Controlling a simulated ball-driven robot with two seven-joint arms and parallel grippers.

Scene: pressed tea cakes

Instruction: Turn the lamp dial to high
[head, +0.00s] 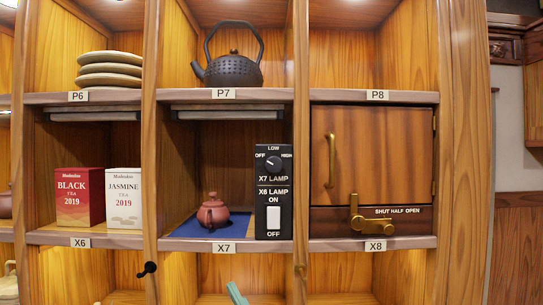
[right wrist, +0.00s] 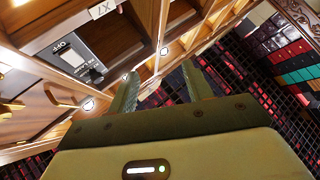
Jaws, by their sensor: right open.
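The black lamp panel (head: 273,210) stands at the right end of compartment X7. Its round dial (head: 272,163) sits under the marks OFF, LOW and HIGH, and its pale pointer seems to lean up-left toward OFF. A white rocker switch (head: 274,218) for the X6 lamp is below it. The right wrist view shows the panel (right wrist: 72,52) turned over, with the black dial (right wrist: 95,76) standing out. My right gripper (right wrist: 160,70) is open and empty, apart from the dial. A teal tip at the head view's bottom edge looks like its finger. My left gripper is out of view.
A clay teapot (head: 212,211) stands on a blue mat (head: 190,230) left of the panel. Right of it is the wooden door (head: 375,160) of X8 with a brass latch (head: 357,216). Two tea boxes (head: 80,197) stand in X6. A dark kettle (head: 232,70) is above.

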